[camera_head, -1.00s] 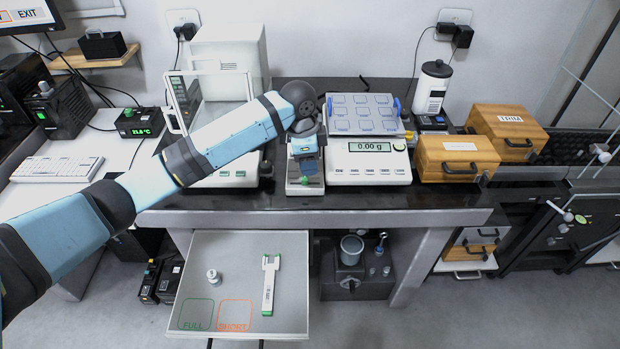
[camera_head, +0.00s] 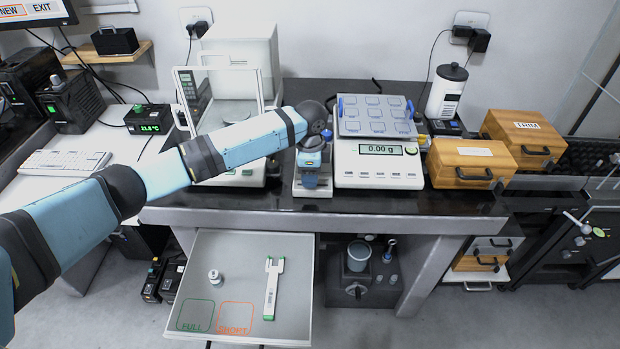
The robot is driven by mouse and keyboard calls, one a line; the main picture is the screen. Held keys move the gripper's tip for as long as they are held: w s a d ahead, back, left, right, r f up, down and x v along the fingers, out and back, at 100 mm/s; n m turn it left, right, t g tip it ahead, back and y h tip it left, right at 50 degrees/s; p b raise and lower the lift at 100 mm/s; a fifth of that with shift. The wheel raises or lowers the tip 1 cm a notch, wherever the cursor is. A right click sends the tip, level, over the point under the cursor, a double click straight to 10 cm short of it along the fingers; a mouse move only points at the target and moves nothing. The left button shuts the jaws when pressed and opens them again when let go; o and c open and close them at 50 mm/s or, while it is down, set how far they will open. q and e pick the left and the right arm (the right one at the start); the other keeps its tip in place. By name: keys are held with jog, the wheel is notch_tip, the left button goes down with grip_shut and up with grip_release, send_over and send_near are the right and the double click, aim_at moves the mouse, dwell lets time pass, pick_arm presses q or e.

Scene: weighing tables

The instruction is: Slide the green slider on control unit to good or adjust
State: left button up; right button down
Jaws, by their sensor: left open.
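The control unit (camera_head: 314,193) is a narrow pale box on the dark bench, between the two balances. My left gripper (camera_head: 311,180) points down over its front part, in front of the right-hand balance's left side. The gripper is open, though its fingers are small and foreshortened here. The green slider cannot be made out; the gripper and wrist cover most of the unit's top. I cannot tell whether the fingers touch the slider or what its position is. My right gripper is not in view.
A balance reading 0.00 g (camera_head: 380,175) stands close to the right of the unit. A draft-shield balance (camera_head: 240,100) stands to the left. Wooden boxes (camera_head: 472,163) are at the right. A grey tray (camera_head: 225,255) extends below the bench front.

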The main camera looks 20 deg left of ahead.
aim_at(323, 185)
pick_arm(q)
jog(key=shift+f, duration=0.9)
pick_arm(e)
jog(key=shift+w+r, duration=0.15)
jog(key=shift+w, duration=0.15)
pick_arm(q)
jog(key=shift+c, duration=0.2)
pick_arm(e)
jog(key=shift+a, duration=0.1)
pick_arm(q)
grip_shut()
jog(key=shift+w+d+p, duration=0.25)
jog(key=shift+d+p, duration=0.2)
jog(key=shift+d, duration=0.35)
jog(key=shift+w+d+p, duration=0.2)
jog(key=shift+d+p, duration=0.2)
jog(key=shift+d, duration=0.45)
jog(key=shift+o, duration=0.2)
grip_release()
jog(key=shift+d, duration=0.1)
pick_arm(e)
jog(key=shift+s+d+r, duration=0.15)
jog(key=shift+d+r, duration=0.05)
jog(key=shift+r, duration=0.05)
